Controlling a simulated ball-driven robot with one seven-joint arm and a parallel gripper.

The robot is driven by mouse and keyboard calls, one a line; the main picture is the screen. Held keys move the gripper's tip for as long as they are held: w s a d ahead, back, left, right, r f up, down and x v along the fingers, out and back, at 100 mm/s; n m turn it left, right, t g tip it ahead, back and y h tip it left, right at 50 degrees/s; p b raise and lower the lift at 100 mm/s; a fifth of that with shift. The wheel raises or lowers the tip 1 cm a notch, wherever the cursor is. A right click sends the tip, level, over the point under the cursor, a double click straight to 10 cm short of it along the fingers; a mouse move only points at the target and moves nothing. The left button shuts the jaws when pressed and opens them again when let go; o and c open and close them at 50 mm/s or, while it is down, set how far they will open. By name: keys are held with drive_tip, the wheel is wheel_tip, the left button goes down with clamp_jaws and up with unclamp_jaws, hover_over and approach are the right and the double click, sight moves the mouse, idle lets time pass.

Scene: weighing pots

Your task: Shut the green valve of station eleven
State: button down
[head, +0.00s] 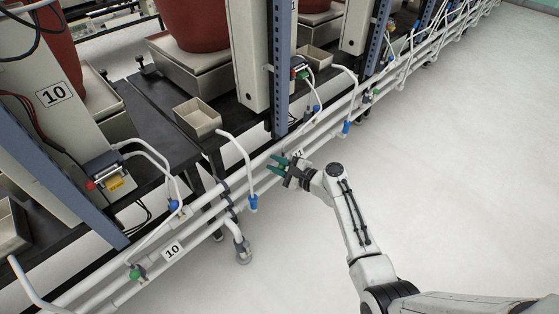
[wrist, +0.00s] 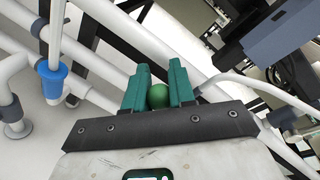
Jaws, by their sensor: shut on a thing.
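My gripper (head: 277,165) has green fingers and sits at the white pipes beside a label that is partly hidden and seems to read 11. In the wrist view my gripper (wrist: 157,78) has its fingers either side of a round green valve knob (wrist: 158,96) and is shut on it. The knob sits between the fingers, near their base. In the head view this valve is hidden behind the fingers. Another green valve (head: 135,273) is on the pipe by the label 10, at the lower left.
White pipes (head: 205,218) run along the front of the black benches. Blue fittings hang near my gripper, one at its left (head: 252,203); a blue fitting (wrist: 52,80) also shows in the wrist view. A beige tray (head: 197,119) stands on the bench. The floor at right is clear.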

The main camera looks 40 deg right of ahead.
drive_tip(key=shift+s+a+f+n+h+b, duration=0.1)
drive_tip(key=shift+a+f+n+h+b, duration=0.2)
drive_tip(key=shift+f+n+b, duration=0.7)
drive_tip(key=shift+w+a+f+n+h+b, duration=0.15)
drive_tip(key=shift+f+n+h+b, duration=0.35)
drive_tip(key=shift+n, duration=0.95)
drive_tip(key=shift+s+a+f+n+h+b, duration=0.25)
drive_tip(key=shift+f+n+b, duration=0.45)
drive_tip(key=shift+n, duration=0.55)
drive_tip(key=shift+w, duration=0.1)
drive_tip(key=c, duration=1)
unclamp_jaws()
drive_tip(key=shift+r, duration=0.1)
drive_tip(key=shift+o, duration=0.2)
drive_tip(key=s+r+p, duration=0.2)
drive_tip(key=s+p, duration=0.1)
drive_tip(key=s, duration=0.7)
drive_tip(key=shift+s+d, duration=0.25)
